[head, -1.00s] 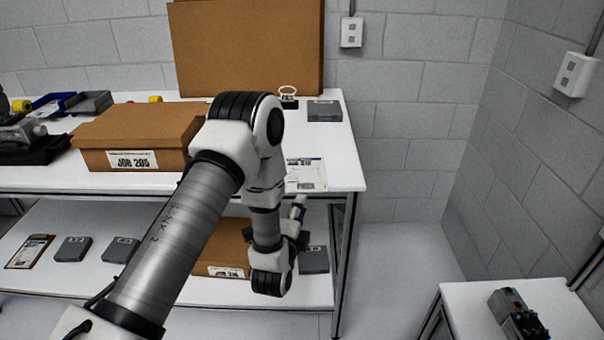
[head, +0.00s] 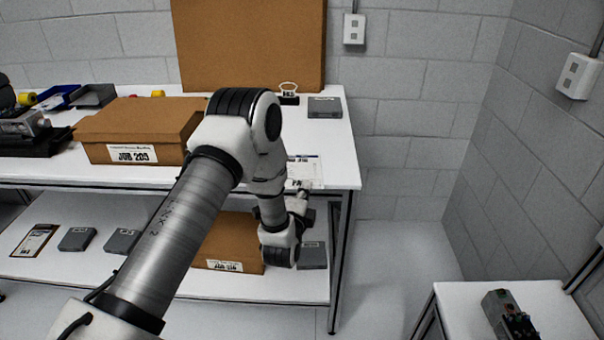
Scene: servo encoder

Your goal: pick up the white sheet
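The white sheet (head: 308,172) lies flat near the front right edge of the upper table top. It has printed text on it, and my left arm hides its left part. My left gripper (head: 302,203) is small and mostly behind my wrist, just in front of the table edge and below the sheet in the picture. Its fingers are too unclear to tell open from shut. I see nothing held in it. My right gripper is out of view.
A brown job box (head: 140,125) stands left of my arm on the table (head: 345,165). A grey case (head: 325,107) and a small stamp-like item (head: 289,93) are behind the sheet. The lower shelf holds another brown box (head: 232,235).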

